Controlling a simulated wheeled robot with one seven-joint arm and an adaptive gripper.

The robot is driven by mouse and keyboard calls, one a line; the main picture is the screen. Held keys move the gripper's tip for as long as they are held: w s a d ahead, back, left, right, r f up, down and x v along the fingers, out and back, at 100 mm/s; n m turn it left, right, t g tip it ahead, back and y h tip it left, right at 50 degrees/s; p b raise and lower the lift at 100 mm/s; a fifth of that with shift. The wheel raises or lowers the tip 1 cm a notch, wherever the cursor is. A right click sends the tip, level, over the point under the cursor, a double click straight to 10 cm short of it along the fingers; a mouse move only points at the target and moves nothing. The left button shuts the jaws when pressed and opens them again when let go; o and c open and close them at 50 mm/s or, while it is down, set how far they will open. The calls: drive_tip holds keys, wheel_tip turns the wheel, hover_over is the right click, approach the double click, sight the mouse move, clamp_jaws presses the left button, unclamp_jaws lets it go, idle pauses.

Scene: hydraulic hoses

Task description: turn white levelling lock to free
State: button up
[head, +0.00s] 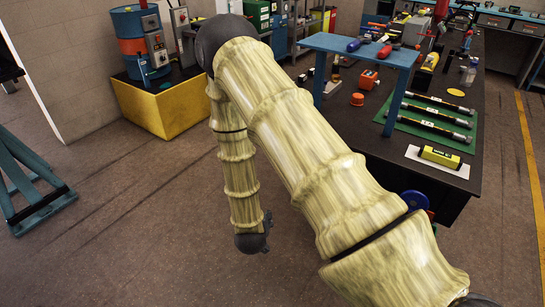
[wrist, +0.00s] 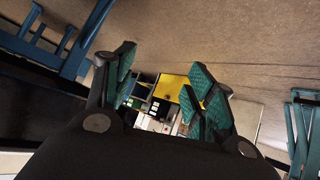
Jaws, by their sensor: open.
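My gripper (wrist: 165,92) is open, its green-padded fingers spread wide with nothing between them in the wrist view. In the head view my arm hangs down over the floor, and its dark end (head: 252,240) is low and clear of the furniture; the fingers cannot be made out there. I cannot pick out a white levelling lock in either view. Grey control boxes (head: 157,48) stand by the blue and orange drum at the back left, too small to read. Small white and red items show far beyond the fingers in the wrist view, unclear.
A yellow bund (head: 175,108) holds the drum (head: 136,38). A dark bench (head: 455,180) at the right carries hoses on a green mat (head: 400,122), a yellow level (head: 440,157) and a blue raised shelf (head: 345,45). A blue trestle (head: 30,180) stands left. The middle floor is clear.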

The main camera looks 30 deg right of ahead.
drive_tip(key=w+d+r+m+g+h+b, duration=0.1)
drive_tip(key=w+d+r+m+h+b, duration=0.4)
drive_tip(key=w+r+b, duration=0.25)
drive_tip(key=w+d+r+m+h+b, duration=0.5)
drive_tip(key=w+r+h+b, duration=0.1)
drive_tip(key=w+b, duration=0.2)
drive_tip(key=x, duration=0.9)
drive_tip(key=shift+w+d+f+b, duration=0.25)
drive_tip(key=shift+d+b, duration=0.05)
